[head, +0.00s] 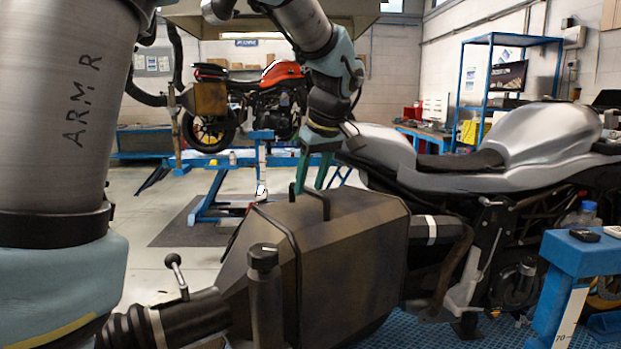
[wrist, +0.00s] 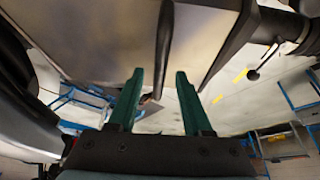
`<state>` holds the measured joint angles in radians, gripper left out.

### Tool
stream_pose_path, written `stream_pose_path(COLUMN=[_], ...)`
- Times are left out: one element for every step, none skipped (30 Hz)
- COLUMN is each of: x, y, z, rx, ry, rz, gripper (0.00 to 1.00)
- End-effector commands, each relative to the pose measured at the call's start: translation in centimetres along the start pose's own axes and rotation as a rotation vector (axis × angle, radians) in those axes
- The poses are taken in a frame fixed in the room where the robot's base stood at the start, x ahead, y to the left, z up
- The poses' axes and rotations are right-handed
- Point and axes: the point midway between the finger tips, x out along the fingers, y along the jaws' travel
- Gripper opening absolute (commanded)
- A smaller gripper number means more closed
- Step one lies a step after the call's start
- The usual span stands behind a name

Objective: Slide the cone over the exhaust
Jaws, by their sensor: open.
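The cone (head: 345,260) is a large dark, boxy metal hood behind the silver motorcycle's tail, with a thin black handle (head: 313,203) on top. A dark cylinder with a white band (head: 432,229), apparently the exhaust, is at the cone's right side; whether it enters the cone is hidden. My gripper (head: 309,188) is open, its green fingers pointing down at the handle. In the wrist view, the handle (wrist: 164,45) runs between the open fingers (wrist: 159,75), beside the cone's metal face (wrist: 105,35). I see no finger closed on it.
A black hose fitting (head: 190,318) with a lever is at the cone's left. The silver motorcycle (head: 520,155) stands on the right, beside a blue stand (head: 580,255) carrying a bottle. An orange motorcycle (head: 270,80) is on a blue lift behind. Open floor lies left of the cone.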

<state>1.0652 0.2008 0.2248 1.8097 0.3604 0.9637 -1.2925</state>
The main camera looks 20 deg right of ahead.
Motion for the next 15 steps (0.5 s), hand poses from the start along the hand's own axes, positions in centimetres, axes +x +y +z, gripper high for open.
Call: stream_pose_path(x=[0.10, 0.13, 0.14, 0.15, 0.14, 0.14, 0.13, 0.13, 0.13, 0.12, 0.12, 0.11, 0.11, 0.11, 0.11], y=[-0.02, -0.02, -0.02, -0.02, -0.01, -0.01, -0.01, -0.01, -0.01, -0.01, -0.01, 0.00, 0.00, 0.00, 0.00], z=[-0.01, -0.01, 0.00, 0.00, 0.00, 0.00, 0.00, 0.00, 0.00, 0.00, 0.00, 0.00, 0.00, 0.00, 0.00], rx=[0.000, 0.000, 0.000, 0.000, 0.000, 0.000, 0.000, 0.000, 0.000, 0.000, 0.000, 0.000, 0.000, 0.000, 0.000], ry=[0.000, 0.000, 0.000, 0.000, 0.000, 0.000, 0.000, 0.000, 0.000, 0.000, 0.000, 0.000, 0.000, 0.000, 0.000], rz=[-0.001, -0.001, 0.000, 0.000, 0.000, 0.000, 0.000, 0.000, 0.000, 0.000, 0.000, 0.000, 0.000, 0.000, 0.000], gripper=[0.50, 0.50, 0.50, 0.50, 0.50, 0.50, 0.50, 0.48, 0.44, 0.41, 0.37, 0.33, 0.29, 0.26, 0.21])
